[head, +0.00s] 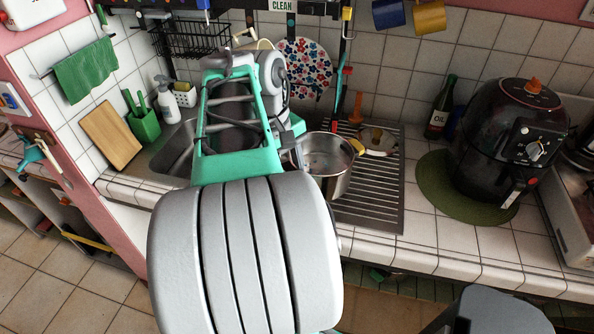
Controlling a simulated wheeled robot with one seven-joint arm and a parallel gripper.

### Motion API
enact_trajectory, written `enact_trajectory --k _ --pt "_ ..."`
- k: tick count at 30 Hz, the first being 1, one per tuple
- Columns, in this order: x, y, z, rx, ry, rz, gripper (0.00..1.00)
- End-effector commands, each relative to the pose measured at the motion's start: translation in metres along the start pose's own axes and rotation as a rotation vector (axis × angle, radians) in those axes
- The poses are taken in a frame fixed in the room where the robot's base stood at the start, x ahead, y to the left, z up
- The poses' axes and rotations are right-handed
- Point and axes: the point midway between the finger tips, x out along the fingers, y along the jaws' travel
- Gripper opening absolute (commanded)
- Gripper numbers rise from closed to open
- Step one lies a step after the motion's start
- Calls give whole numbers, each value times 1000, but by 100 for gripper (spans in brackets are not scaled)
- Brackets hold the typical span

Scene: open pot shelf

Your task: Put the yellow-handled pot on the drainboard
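A steel pot (328,180) with a yellow handle piece (357,147) at its right rim is in the middle of the head view, upright and open at the top. It overlaps the left part of the ribbed metal drainboard (380,205); I cannot tell whether it rests on it or hangs just above. My arm comes down to the pot's left side. My gripper is mostly hidden behind my arm near the pot's left rim, so its fingers and any hold on the pot cannot be made out.
A lid (377,141) lies at the back of the drainboard. A dark bottle (440,108) and a black air fryer (510,140) on a green mat (447,200) stand to the right. The sink (172,150) is left. The drainboard's front right is clear.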

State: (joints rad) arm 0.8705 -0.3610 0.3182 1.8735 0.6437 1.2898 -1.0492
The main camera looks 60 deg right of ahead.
Motion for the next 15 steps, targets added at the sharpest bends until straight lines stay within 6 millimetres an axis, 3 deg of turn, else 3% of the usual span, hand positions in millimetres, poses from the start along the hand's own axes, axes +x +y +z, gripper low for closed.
enact_trajectory --k 9,15 --pt "38 68 -18 8 1 2 0" --pt "77 90 -28 5 3 3 0"
